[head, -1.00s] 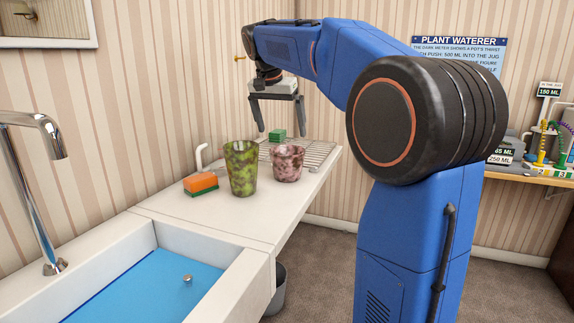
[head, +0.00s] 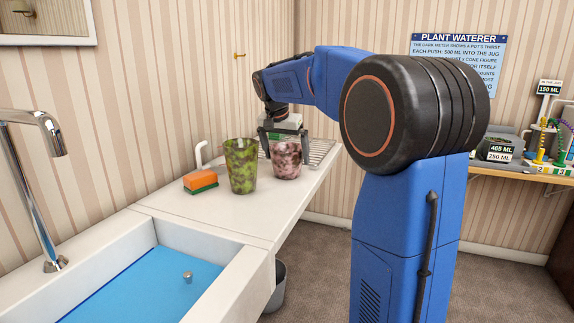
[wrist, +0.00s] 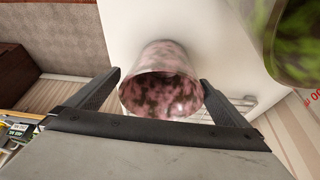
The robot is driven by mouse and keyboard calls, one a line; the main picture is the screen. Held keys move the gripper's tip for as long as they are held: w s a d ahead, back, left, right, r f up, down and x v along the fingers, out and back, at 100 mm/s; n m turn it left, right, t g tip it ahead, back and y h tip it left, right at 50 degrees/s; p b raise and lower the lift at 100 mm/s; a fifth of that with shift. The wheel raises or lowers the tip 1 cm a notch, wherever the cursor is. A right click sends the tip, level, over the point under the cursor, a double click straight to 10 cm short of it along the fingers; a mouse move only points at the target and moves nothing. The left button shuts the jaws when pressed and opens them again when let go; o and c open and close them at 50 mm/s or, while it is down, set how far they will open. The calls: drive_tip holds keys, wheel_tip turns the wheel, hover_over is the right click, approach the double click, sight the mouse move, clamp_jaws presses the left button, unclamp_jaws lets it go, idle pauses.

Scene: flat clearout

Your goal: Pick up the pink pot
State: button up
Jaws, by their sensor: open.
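The pink pot (head: 286,162), mottled pink and dark, stands upright on the white counter. My gripper (head: 285,152) is open and lowered at the pot, with one finger on each side of it in the head view. In the wrist view the pot (wrist: 161,92) shows its open mouth between the two spread fingers of my gripper (wrist: 160,78). I cannot tell whether either finger touches the pot.
A taller green mottled pot (head: 240,167) stands close to the left of the pink pot; it also shows in the wrist view (wrist: 296,40). An orange and green sponge (head: 200,181) lies further left. A sink basin (head: 150,280) is in front.

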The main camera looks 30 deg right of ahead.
drive_tip(key=x, duration=0.4)
drive_tip(key=shift+w+f, duration=0.25)
drive_tip(key=shift+f, duration=0.05)
drive_tip(key=shift+a, duration=0.1)
drive_tip(key=c, duration=1.3)
